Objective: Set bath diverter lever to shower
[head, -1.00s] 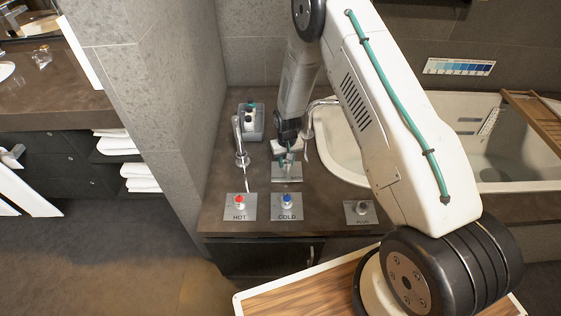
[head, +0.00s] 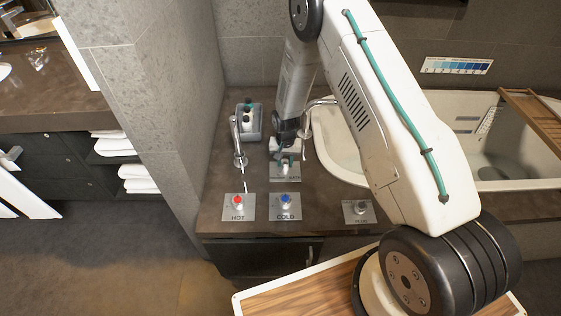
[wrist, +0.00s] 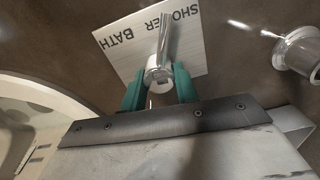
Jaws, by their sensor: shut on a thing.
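The bath diverter is a chrome lever (wrist: 165,40) on a pale plate marked SHOWER and BATH (wrist: 118,40), seen upside down in the wrist view. The lever's arm lies over the plate between the two words and points to the top of that view. My gripper (wrist: 159,92) has its teal fingers either side of the lever's round base end, shut on it. In the head view my gripper (head: 286,160) is low over the diverter plate (head: 286,175), hiding most of the lever.
HOT (head: 238,206) and COLD (head: 286,206) knob plates sit along the counter's front, with a PLUG plate (head: 359,212) to their right.

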